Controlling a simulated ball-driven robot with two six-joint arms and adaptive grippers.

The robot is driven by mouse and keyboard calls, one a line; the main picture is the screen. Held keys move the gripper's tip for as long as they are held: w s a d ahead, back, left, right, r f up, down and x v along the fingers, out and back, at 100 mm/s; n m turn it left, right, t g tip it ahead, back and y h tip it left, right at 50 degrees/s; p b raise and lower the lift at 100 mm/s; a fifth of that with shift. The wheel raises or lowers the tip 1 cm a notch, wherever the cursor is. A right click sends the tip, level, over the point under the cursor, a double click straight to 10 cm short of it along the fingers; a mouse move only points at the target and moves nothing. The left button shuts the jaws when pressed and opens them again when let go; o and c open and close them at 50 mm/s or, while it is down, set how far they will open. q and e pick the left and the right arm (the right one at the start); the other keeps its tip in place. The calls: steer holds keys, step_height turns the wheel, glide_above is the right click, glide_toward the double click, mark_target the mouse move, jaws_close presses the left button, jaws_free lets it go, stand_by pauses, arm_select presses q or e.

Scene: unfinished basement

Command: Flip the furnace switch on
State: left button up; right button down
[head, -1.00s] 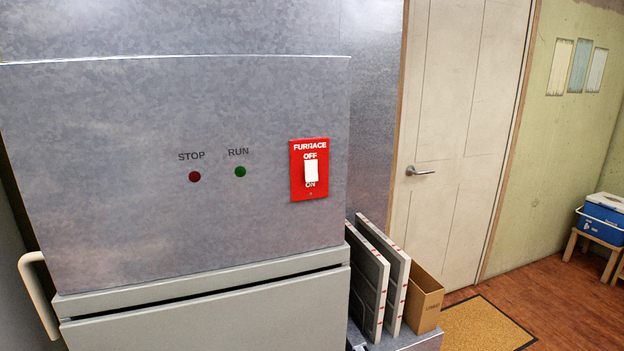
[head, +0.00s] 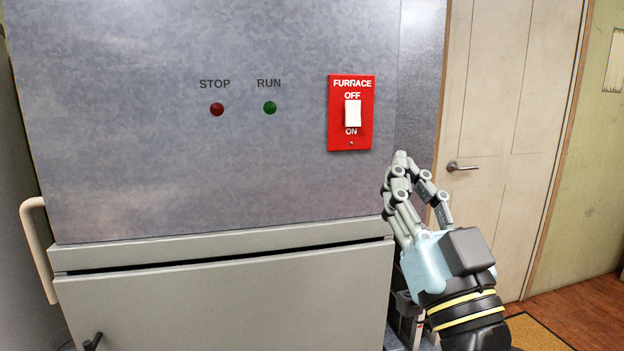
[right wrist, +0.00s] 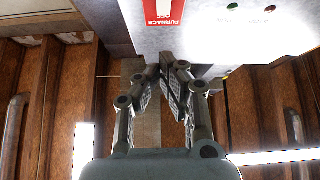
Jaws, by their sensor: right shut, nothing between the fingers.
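The red furnace switch plate (head: 338,112) is on the grey metal cabinet front, with OFF printed above and ON below. Its white rocker (head: 352,113) sits between these words; I cannot tell which way it is tilted. My right gripper (head: 400,158) is shut and empty, below and right of the plate, with a visible gap in the head view. In the right wrist view, the gripper (right wrist: 175,66) points toward the plate (right wrist: 163,12), which appears upside down and cut off at the top edge. My left gripper is not in view.
The STOP lamp (head: 217,109) is dark red and the RUN lamp (head: 270,107) is dark green. A pale handle (head: 37,250) sticks out at the cabinet's left. A beige door (head: 505,120) stands to the right. The space before the switch is clear.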

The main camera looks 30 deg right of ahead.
arm_select(q)
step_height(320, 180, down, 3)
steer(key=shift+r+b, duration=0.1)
steer(key=shift+b, duration=0.7)
arm_select(e)
steer(key=shift+s+a+f+h, duration=0.2)
steer(key=shift+s+f+h, duration=0.15)
steer(key=shift+f, duration=0.25)
steer(key=shift+r, duration=0.1)
steer(key=p, duration=0.5)
glide_toward(357, 103)
step_height(357, 103, up, 3)
steer(key=w, duration=0.2)
steer(key=w+d, duration=0.1)
steer(key=w, duration=0.1)
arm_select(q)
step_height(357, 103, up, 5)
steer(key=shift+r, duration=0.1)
arm_select(e)
steer(key=shift+a, duration=0.1)
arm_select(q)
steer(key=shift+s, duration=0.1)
